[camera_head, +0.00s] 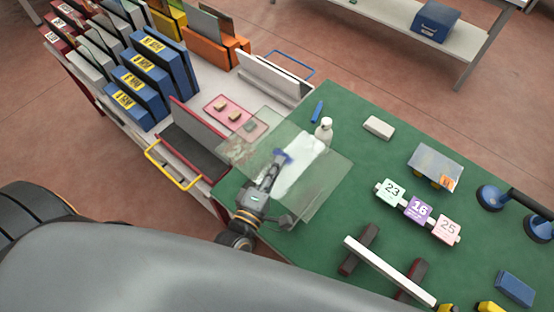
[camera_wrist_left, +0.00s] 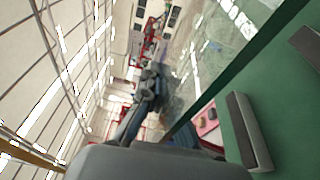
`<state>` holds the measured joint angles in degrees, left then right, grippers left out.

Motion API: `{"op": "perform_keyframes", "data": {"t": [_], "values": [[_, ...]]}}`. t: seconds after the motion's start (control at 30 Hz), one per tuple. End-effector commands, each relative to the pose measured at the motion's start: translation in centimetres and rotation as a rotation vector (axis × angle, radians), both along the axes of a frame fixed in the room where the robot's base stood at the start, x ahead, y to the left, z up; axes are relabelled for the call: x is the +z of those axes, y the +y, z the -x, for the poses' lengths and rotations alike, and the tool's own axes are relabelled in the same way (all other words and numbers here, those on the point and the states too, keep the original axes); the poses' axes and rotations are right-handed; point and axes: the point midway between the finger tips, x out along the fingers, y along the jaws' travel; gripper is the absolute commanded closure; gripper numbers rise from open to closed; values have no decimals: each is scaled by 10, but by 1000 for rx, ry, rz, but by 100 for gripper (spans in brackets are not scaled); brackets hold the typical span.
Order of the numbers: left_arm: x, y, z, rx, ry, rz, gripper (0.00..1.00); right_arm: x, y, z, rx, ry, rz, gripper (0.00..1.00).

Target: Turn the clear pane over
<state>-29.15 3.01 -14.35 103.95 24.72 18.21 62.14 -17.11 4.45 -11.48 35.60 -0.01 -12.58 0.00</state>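The clear pane (camera_head: 322,187) is a see-through, slightly green sheet in the middle of the head view, over the left end of the green table and past its left edge. In the left wrist view the pane (camera_wrist_left: 215,55) shows at the upper right, with streaks of reflection. My left gripper (camera_head: 279,159) reaches up from the lower left and overlaps the pane in the head view. Its fingers (camera_wrist_left: 150,88) appear narrow and dark in the wrist view. Whether they grip the pane is unclear. My right gripper is in neither view.
A white bottle (camera_head: 324,131) stands just behind the pane, with a blue marker (camera_head: 317,111) and a white block (camera_head: 379,127) nearby. Numbered tags (camera_head: 418,210) and a white bar (camera_head: 390,271) lie to the right. A pink tray (camera_head: 216,104) is on the rack side at left.

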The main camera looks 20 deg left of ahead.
Motion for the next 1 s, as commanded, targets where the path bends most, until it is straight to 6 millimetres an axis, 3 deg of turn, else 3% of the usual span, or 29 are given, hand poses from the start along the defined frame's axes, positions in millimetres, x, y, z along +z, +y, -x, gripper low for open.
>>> {"op": "perform_keyframes", "data": {"t": [0.03, 0.13, 0.63, 0.77, 1.0], "values": [[8, 1, -2, 4, -4, -1, 100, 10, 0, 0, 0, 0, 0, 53], [7, 2, -3, 10, -3, -4, 100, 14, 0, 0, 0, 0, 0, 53], [4, 3, -3, 13, -12, -30, 100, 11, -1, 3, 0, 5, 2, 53], [0, 4, -3, 13, -69, -184, 100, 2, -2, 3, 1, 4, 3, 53], [-3, 6, -4, 13, -260, -696, 100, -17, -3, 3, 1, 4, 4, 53]]}}
